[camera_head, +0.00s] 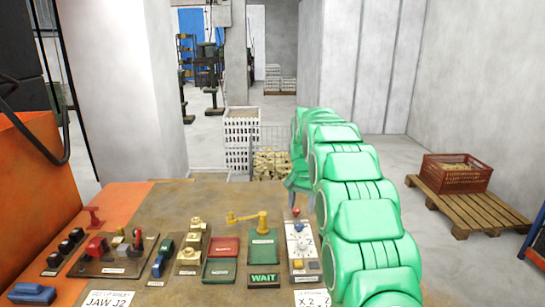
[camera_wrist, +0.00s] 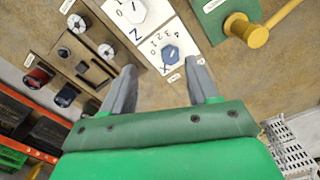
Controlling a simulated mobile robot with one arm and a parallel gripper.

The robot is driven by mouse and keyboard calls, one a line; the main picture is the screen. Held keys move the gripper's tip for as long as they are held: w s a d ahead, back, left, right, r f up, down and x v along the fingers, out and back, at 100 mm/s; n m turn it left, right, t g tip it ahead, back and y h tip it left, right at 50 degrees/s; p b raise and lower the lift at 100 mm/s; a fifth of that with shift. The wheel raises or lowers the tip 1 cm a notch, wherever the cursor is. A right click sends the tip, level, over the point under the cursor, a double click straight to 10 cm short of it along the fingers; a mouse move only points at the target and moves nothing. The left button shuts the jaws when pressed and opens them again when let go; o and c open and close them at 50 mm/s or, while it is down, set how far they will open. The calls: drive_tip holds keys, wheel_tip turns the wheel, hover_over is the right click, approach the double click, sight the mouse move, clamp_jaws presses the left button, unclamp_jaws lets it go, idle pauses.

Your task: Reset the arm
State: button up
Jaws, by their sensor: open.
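My green arm (camera_head: 365,215) rises at the right of the brown control bench (camera_head: 190,195) in the head view, bent away from me at the far end. My gripper (camera_wrist: 163,85) shows in the wrist view with its two grey fingers wide apart and nothing between them. Beyond the fingertips lies a white panel with a blue knob (camera_wrist: 170,52) and printed numbers; I cannot tell whether the fingers touch anything. In the head view the gripper is hidden behind the arm.
The bench holds a green WAIT sign (camera_head: 263,280), a yellow crank (camera_head: 250,217), a white dial panel (camera_head: 300,245) and several switches. An orange machine (camera_head: 35,190) stands at left. A red crate (camera_head: 457,173) sits on a pallet at right.

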drive_tip(key=s+r+n, duration=0.1)
drive_tip(key=s+r, duration=0.2)
drive_tip(key=s, duration=0.6)
drive_tip(key=s+d+r+n, duration=0.1)
drive_tip(key=s+r, duration=0.3)
drive_tip(key=s, duration=0.5)
drive_tip(key=s+r+n, duration=0.1)
drive_tip(key=s+r, duration=0.2)
drive_tip(key=s, duration=0.7)
drive_tip(key=s+f+n, duration=0.1)
drive_tip(key=s+f, duration=0.1)
drive_tip(key=s, duration=1.2)
drive_tip(key=s+d+f+n+g, duration=0.1)
drive_tip(key=s+f, duration=0.1)
drive_tip(key=s, duration=1.2)
drive_tip(key=shift+s+f+g, duration=0.3)
drive_tip(key=shift+f, duration=0.05)
